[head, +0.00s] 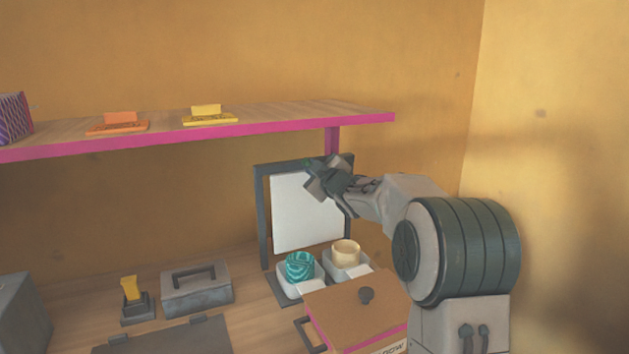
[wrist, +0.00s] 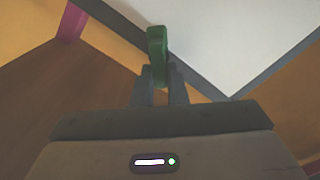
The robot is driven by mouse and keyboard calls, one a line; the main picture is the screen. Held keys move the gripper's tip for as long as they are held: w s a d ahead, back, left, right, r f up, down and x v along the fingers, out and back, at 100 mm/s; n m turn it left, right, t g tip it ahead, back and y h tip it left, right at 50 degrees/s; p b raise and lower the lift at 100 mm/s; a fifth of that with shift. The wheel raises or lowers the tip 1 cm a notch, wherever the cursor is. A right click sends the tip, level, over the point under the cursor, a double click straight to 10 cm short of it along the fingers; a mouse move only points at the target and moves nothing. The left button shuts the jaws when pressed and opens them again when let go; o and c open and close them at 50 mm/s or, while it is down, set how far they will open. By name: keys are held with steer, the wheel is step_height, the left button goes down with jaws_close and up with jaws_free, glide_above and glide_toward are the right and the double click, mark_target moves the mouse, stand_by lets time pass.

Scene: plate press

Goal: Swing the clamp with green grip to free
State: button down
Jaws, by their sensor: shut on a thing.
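The clamp's green grip (wrist: 157,50) stands between my gripper's fingers in the wrist view. My gripper (wrist: 160,85) is shut on it. In the head view my gripper (head: 318,180) is at the upper part of the dark press frame (head: 263,215), in front of its white plate (head: 295,215). The plate stands upright in the frame. My gripper hides most of the clamp in the head view, so its exact angle cannot be told.
Below the frame stand a teal cup (head: 299,266) and a cream cup (head: 346,252) in white trays. A brown-topped box (head: 350,318) with a knob is in front. A pink-edged shelf (head: 250,126) runs above. A grey case (head: 196,289) and a yellow-handled stamp (head: 133,300) stand left.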

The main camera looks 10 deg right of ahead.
steer(key=shift+a+f+n+b, duration=0.1)
steer(key=shift+f+n+b, duration=0.05)
steer(key=shift+n+b, duration=1.15)
steer(key=shift+a+f+n+b, duration=0.15)
steer(key=shift+n+b, duration=0.65)
steer(key=shift+n, duration=0.95)
steer(key=shift+d+f+n+b, duration=0.1)
steer(key=shift+f+n+b, duration=0.1)
steer(key=shift+n+b, duration=1.1)
steer(key=shift+n, duration=0.45)
steer(key=c, duration=1.4)
jaws_free()
steer(key=shift+c, duration=0.2)
steer(key=shift+s, duration=0.15)
steer(key=v, duration=1.3)
steer(key=shift+s+b, duration=0.3)
